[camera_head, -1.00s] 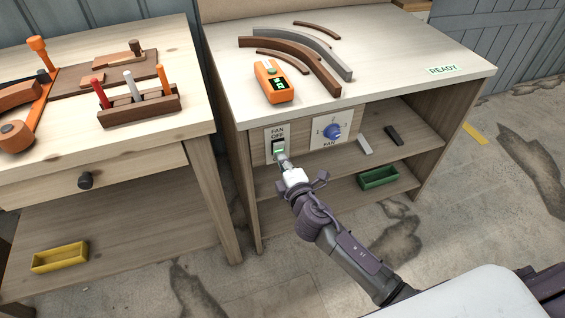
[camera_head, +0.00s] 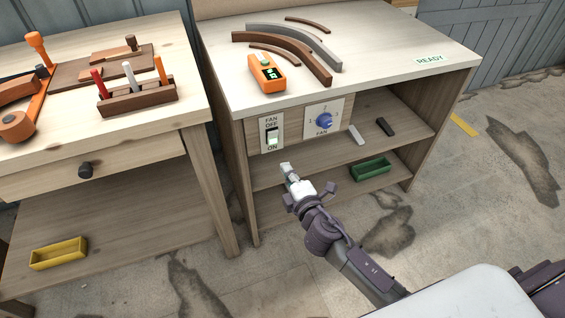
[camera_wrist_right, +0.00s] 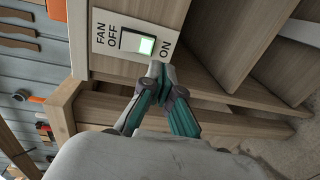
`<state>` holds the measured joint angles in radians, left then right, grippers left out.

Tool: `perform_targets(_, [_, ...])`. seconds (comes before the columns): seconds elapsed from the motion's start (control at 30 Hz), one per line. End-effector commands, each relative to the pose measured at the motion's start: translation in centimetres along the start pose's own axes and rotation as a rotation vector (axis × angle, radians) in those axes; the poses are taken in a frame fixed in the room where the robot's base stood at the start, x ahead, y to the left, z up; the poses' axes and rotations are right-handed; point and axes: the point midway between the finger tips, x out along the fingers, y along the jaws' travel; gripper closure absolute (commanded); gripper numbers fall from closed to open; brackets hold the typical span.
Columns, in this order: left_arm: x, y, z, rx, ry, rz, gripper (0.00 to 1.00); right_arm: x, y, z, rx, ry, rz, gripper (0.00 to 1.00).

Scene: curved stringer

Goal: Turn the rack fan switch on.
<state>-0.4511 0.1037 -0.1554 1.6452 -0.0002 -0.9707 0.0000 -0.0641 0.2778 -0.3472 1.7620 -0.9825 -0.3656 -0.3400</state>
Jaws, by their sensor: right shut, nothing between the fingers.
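The fan switch (camera_head: 272,137) sits on a white plate on the front panel of the right bench, marked FAN OFF above and ON below. Its lower half, by ON, shows a pale lit face. In the right wrist view the switch (camera_wrist_right: 138,43) glows green on the side by ON. My right gripper (camera_head: 286,168) is shut and empty, below and in front of the switch plate, apart from it. In the right wrist view its fingertips (camera_wrist_right: 157,68) are together just beside the plate. My left gripper is not in view.
A blue fan dial (camera_head: 324,120) is right of the switch. An orange meter (camera_head: 266,74) and curved wooden strips lie on the bench top. A green tray (camera_head: 370,169) is on the lower shelf. The left bench (camera_head: 190,100) holds tools. Floor in front is open.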

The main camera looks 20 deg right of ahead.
Motion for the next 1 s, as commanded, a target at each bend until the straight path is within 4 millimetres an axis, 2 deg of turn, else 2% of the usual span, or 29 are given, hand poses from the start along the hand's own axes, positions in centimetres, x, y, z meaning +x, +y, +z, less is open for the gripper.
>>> perform_targets(0.2, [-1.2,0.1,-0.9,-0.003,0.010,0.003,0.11,-3.7,-1.0,0.0,0.003,-0.001,-0.003,1.00])
perform_targets(0.37, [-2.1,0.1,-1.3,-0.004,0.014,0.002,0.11,-5.3,-1.3,-0.1,0.002,0.001,-0.002,1.00])
perform_targets(1.0, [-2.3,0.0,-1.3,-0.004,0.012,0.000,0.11,-5.7,-1.2,0.0,0.002,0.000,-0.001,1.00])
